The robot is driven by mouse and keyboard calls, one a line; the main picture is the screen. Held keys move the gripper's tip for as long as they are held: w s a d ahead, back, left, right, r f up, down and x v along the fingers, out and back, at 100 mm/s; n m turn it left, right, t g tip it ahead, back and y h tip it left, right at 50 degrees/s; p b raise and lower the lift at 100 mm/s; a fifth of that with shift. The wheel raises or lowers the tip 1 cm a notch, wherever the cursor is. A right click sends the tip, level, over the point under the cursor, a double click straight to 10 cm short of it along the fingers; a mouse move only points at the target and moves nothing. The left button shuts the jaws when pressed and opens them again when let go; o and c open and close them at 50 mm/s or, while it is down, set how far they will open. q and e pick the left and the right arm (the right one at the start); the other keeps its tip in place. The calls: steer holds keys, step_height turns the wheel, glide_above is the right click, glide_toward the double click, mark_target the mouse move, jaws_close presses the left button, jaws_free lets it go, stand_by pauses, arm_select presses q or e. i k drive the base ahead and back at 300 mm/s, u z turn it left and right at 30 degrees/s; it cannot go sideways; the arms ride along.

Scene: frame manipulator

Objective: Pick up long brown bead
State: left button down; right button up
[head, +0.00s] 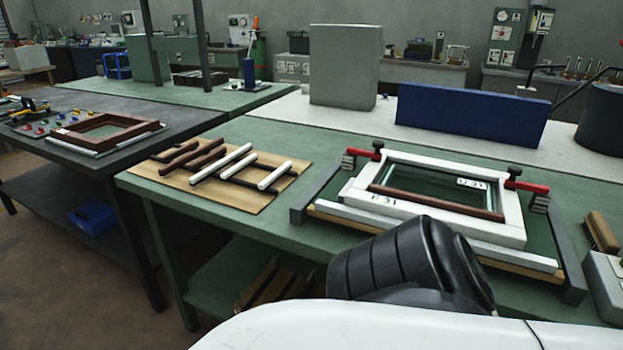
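Two brown beads (193,160) lie slantwise on the tan board (222,201) on the green table; I cannot tell for sure which is longer. White beads (222,162) and dark beads lie beside them, some crossing. Another brown bead (436,203) lies along the front inner edge of the white frame (508,236), by the glass. Neither of my grippers is in view; only a dark part of my own arm shows at the bottom centre, hiding part of the table's front.
Red-handled clamps (527,186) stand at the white frame's sides. A brush (601,232) and a grey box (605,284) are at the right. A brown frame (106,132) lies on the left table. A blue block (472,115) stands behind. Green tabletop between board and frame is clear.

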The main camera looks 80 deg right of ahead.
mark_target(411, 197)
steer(key=u, duration=0.05)
steer(key=i, duration=0.1)
steer(key=z, duration=1.45)
